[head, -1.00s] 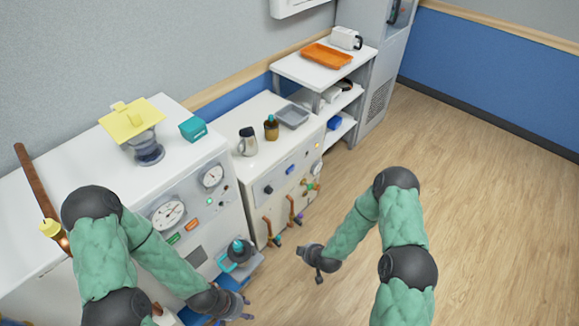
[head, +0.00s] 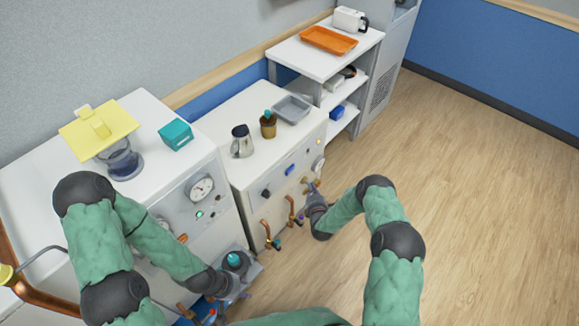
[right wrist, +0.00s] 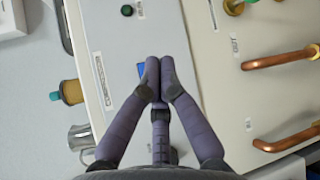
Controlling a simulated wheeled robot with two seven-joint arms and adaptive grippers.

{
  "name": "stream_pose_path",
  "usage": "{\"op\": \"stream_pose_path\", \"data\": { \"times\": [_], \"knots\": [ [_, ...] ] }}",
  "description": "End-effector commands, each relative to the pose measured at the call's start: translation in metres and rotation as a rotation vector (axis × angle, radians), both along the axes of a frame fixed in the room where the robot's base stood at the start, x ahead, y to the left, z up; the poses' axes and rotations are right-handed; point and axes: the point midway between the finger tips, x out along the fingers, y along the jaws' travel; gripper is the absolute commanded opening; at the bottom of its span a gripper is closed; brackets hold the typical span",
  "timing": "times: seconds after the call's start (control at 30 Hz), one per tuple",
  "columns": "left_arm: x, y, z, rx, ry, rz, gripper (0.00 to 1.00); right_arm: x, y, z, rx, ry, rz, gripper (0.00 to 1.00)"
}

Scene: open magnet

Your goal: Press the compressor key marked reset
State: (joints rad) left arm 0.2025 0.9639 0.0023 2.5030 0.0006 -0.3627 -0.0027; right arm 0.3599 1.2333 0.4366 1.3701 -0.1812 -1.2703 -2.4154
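A white cabinet with a control panel (head: 252,183) stands against the wall; the panel fills much of the right wrist view (right wrist: 205,75). A small blue key (head: 289,170) sits on its front, and it also shows in the right wrist view (right wrist: 140,70), partly hidden behind my fingers. I cannot read a reset mark on it. My right gripper (head: 313,188) is in front of the panel, its fingertips together in the right wrist view (right wrist: 155,70) over the blue key's edge; contact cannot be told. My left gripper (head: 230,292) is low by the nearer cabinet, its fingers unclear.
Copper pipes with valves (head: 291,212) stick out below the panel, close to my right gripper. A metal pitcher (head: 242,142), brown bottle (head: 268,127) and grey tray (head: 292,108) stand on top. A nearer cabinet with gauges (head: 201,188) is at left. The wooden floor at right is clear.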

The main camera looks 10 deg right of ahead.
Motion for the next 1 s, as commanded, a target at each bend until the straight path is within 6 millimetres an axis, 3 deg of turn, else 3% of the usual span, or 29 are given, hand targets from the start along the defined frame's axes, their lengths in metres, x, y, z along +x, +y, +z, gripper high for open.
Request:
{"op": "stream_pose_path", "data": {
  "times": [0.57,1.0],
  "knots": [
    [0.000,0.000,-0.002,0.000,0.001,0.000,0.40,0.005,-0.002,0.001,-0.052,-0.018,0.004,0.00],
    [0.000,0.000,-0.015,0.000,0.000,0.000,0.40,0.042,0.029,-0.001,-0.051,-0.019,0.006,0.00]
  ]
}}
